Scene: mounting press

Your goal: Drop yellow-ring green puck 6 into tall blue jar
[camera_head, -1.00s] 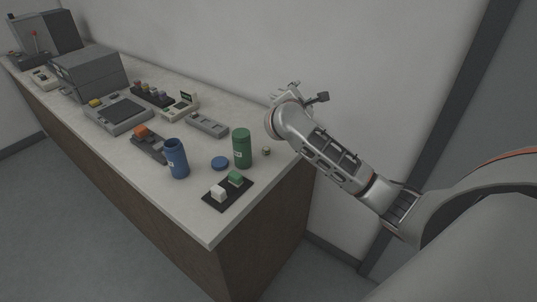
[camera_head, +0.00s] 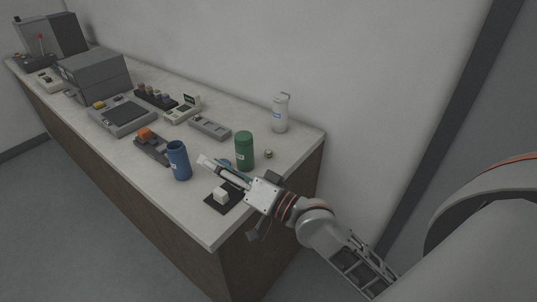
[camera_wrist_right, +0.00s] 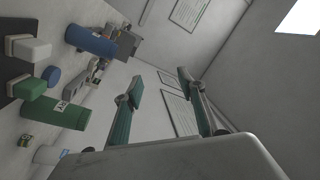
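A small round piece (camera_head: 268,153) stands right of the green jar; in the right wrist view it (camera_wrist_right: 25,140) looks green with yellow, like the task's puck, but no number is readable. The tall blue jar (camera_head: 180,162) stands open-topped on the bench; it also shows in the right wrist view (camera_wrist_right: 90,41). My right gripper (camera_head: 212,164) is over the front of the bench, right of the blue jar and above the dark mat. Its fingers (camera_wrist_right: 160,88) are apart with nothing between them. My left gripper is out of view.
The dark mat (camera_head: 212,206) holds a white block (camera_head: 221,195) and a green block (camera_wrist_right: 28,88), which my gripper hides in the head view. Trays and machines fill the left.

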